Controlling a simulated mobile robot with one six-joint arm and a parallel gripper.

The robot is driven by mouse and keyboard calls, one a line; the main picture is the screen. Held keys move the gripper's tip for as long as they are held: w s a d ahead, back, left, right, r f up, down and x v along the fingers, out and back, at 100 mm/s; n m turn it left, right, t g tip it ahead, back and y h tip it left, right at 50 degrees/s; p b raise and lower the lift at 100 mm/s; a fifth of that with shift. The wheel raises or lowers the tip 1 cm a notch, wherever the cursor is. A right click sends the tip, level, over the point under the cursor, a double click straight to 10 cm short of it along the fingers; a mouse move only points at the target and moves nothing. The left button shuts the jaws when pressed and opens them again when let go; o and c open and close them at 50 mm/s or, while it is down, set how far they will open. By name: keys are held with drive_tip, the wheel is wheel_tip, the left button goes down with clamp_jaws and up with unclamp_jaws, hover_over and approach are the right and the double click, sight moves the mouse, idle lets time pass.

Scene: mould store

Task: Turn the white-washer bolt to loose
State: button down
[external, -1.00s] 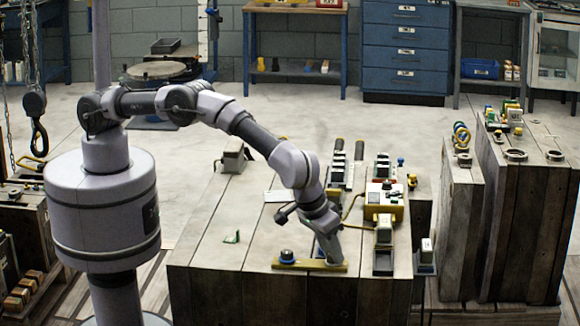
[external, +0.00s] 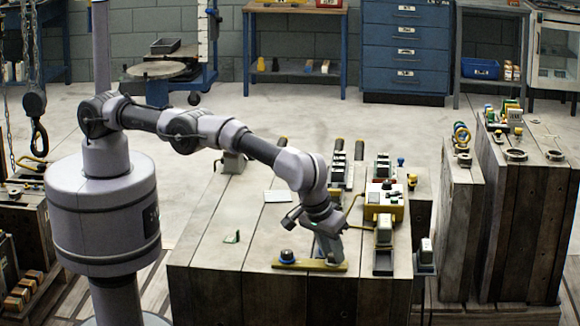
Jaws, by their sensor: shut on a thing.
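A yellow bar (external: 300,265) lies near the front edge of the wooden bench. A dark bolt with a blue washer (external: 287,257) stands at its left end. My gripper (external: 331,261) points down at the right part of the bar, to the right of the blue-washer bolt. It is shut on the bolt there, taken to be the white-washer bolt. That bolt and its washer are hidden by the gripper, so how far it is turned cannot be seen.
A yellow-and-white control box (external: 384,194) stands right of my wrist, with a switch-like block (external: 384,229) in front of it. The bench's left part is mostly clear.

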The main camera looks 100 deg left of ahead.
drive_tip(key=c, duration=1.2)
unclamp_jaws()
drive_tip(key=shift+f, duration=0.15)
drive_tip(key=shift+o, duration=0.2)
drive_tip(key=p+v, duration=0.7)
drive_tip(key=v, duration=1)
drive_tip(key=shift+r+p, duration=0.25)
drive_tip(key=shift+p, duration=0.1)
